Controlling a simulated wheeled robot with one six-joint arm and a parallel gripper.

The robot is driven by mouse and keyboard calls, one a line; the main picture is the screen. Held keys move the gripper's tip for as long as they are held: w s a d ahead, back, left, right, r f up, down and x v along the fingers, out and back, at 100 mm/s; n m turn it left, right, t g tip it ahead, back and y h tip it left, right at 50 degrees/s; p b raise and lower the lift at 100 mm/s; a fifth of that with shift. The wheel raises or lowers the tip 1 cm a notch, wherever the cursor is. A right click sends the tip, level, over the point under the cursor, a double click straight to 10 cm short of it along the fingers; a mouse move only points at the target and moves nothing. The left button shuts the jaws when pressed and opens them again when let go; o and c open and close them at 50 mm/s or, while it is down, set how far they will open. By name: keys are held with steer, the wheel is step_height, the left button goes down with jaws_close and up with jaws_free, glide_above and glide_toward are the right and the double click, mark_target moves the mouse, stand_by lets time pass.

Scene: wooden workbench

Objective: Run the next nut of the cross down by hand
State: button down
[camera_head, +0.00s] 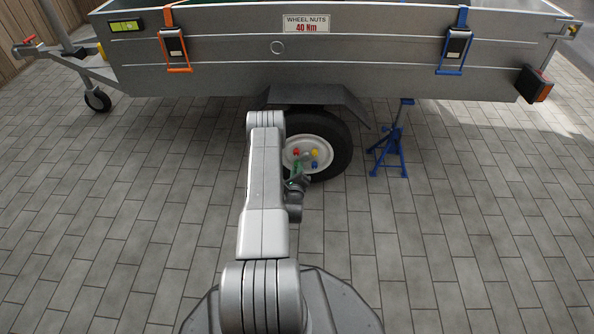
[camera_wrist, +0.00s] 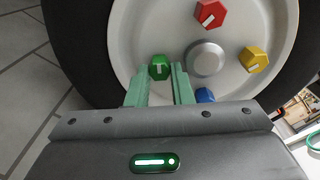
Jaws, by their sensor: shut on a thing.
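The wheel (camera_head: 291,162) of the trailer shows a pale rim with coloured nuts around a grey hub cap (camera_wrist: 205,59). In the wrist view the red nut (camera_wrist: 209,14) is at the top, the yellow nut (camera_wrist: 253,60) at the right and the blue nut (camera_wrist: 205,96) low, partly hidden by my gripper. The green nut (camera_wrist: 159,67) is at the left, between the tips of my gripper (camera_wrist: 161,76). My green fingers are shut on it. Whether it touches the rim I cannot tell.
A blue jack stand (camera_head: 388,150) stands right of the wheel. The trailer side (camera_head: 220,60) and mudguard (camera_head: 318,97) overhang the wheel. A sign (camera_head: 306,23) reads "WHEEL NUTS 40 Nm". The paving (camera_head: 470,220) to the right is clear.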

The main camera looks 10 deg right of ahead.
steer(key=shift+w+d+r, duration=0.15)
steer(key=shift+w+r, duration=0.1)
steer(key=shift+r, duration=0.2)
steer(key=c, duration=1.3)
jaws_free()
steer(key=shift+s+f, duration=0.1)
steer(key=shift+f, duration=0.05)
steer(key=shift+s, duration=0.1)
steer(key=p+v, duration=0.4)
steer(key=v, duration=0.9)
steer(key=shift+s+f+p, duration=0.2)
steer(key=shift+s+p, duration=0.1)
steer(key=b+x, duration=0.4)
steer(key=x, duration=0.9)
steer(key=shift+w+b, duration=0.3)
steer(key=shift+b, duration=0.05)
